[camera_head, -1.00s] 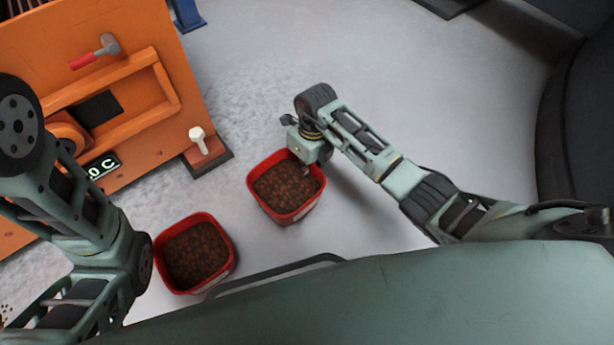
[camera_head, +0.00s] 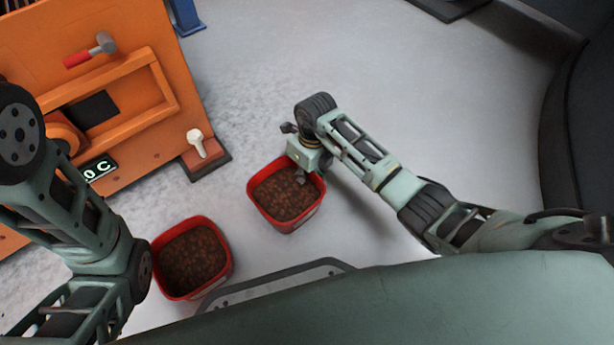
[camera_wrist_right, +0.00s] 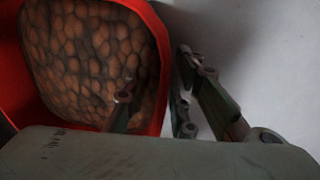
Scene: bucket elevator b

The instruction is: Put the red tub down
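Two red tubs filled with brown lumps stand on the grey floor. The red tub at my right gripper (camera_head: 291,224) looks upright. The other red tub (camera_head: 185,297) stands nearer to me on the left. My right gripper (camera_head: 306,170) is at the far right rim of the first tub. In the right wrist view its fingers (camera_wrist_right: 158,98) are apart, one inside the red tub (camera_wrist_right: 165,65) over the lumps and one outside, with the rim between them and gaps showing. My left arm comes in at the left, but its gripper is out of view.
An orange cabinet (camera_head: 150,140) with a hammer (camera_head: 90,50) and a display (camera_head: 99,168) stands at the upper left. A white-knobbed lever (camera_head: 197,140) on a base sits beside it. Open floor (camera_head: 400,90) lies beyond and right of the tubs.

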